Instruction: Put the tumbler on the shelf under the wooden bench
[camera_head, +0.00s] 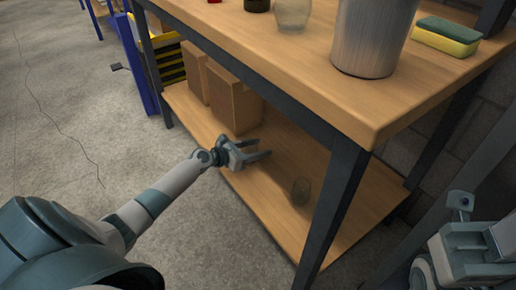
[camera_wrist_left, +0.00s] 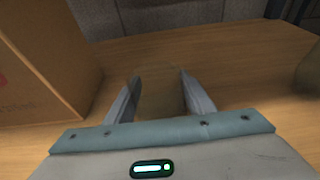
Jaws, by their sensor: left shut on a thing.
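My left gripper (camera_head: 262,155) reaches in under the bench top, low over the lower shelf (camera_head: 265,195). In the left wrist view its fingers (camera_wrist_left: 160,98) are shut on a see-through glass, the tumbler (camera_wrist_left: 157,88). The tumbler is faint and hard to make out in the head view. I cannot tell whether its base touches the shelf. The wooden bench (camera_head: 280,50) has a thick top on dark metal legs.
Another glass (camera_head: 301,191) stands on the shelf, right of my gripper. Cardboard boxes (camera_head: 233,103) stand behind it. A dark front leg (camera_head: 335,200) bounds the shelf. On top are a metal container (camera_head: 373,35), a sponge (camera_head: 446,36) and a glass jar (camera_head: 292,14).

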